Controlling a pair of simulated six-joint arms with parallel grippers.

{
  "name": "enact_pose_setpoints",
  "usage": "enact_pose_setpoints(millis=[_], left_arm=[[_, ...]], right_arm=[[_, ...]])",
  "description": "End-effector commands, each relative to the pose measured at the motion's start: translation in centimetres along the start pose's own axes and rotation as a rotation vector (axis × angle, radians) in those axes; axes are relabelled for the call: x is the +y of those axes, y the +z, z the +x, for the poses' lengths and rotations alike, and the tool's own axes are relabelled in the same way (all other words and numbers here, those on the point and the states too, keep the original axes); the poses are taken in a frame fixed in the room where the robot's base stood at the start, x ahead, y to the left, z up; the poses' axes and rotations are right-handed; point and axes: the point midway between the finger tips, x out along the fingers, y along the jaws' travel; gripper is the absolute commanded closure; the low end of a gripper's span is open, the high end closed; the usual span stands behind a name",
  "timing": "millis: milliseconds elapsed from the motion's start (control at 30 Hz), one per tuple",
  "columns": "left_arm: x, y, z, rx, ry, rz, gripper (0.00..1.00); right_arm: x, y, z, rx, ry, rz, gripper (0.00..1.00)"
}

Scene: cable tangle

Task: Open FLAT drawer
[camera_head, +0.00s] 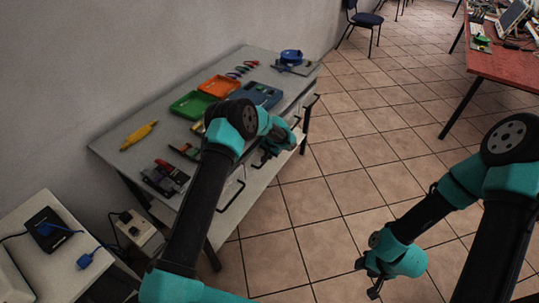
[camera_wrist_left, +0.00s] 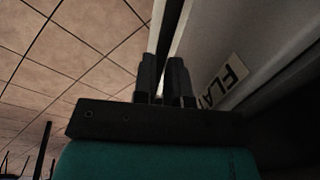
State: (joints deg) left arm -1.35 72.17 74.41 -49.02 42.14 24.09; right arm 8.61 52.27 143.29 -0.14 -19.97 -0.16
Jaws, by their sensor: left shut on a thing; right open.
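The FLAT drawer's front (camera_wrist_left: 255,52) fills the right side of the left wrist view, with its label (camera_wrist_left: 226,80) reading "FLA" and the rest cut off. A dark bar handle (camera_wrist_left: 170,25) runs along this front. My left gripper (camera_wrist_left: 165,75) is shut on the handle. In the head view my left gripper (camera_head: 266,157) is at the long front side of the white workbench (camera_head: 232,178), and my arm hides part of that side. I cannot tell whether the drawer is out at all. My right gripper (camera_head: 372,281) is open and empty, low over the tiled floor.
Green (camera_head: 193,104) and orange (camera_head: 219,86) trays, a blue box (camera_head: 262,95), a yellow tool (camera_head: 139,135) and a blue tape roll (camera_head: 291,57) lie on the bench. Another handle (camera_head: 232,197) shows along its front. A red table (camera_head: 505,65) stands far right. Floor before the bench is clear.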

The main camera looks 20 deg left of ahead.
Motion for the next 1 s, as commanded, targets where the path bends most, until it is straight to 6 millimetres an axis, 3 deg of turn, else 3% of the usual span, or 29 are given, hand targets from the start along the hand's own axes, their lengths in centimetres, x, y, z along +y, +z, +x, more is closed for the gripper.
enact_pose_setpoints(millis=[267,467,667,1000], left_arm=[[1.2,0.0,-0.2,0.000,0.000,0.003,1.00],[4.0,0.0,-0.8,0.000,0.000,0.005,1.00],[8.5,0.0,-1.7,0.000,0.000,0.005,1.00],[17.7,0.1,-3.4,0.001,-0.001,0.005,1.00]], right_arm=[[0.0,0.0,0.0,0.000,0.000,0.000,0.57],[0.0,0.0,0.0,0.000,0.000,0.000,0.57],[0.0,0.0,0.0,0.000,0.000,0.000,0.57],[0.0,0.0,0.0,0.000,0.000,0.000,0.57]])
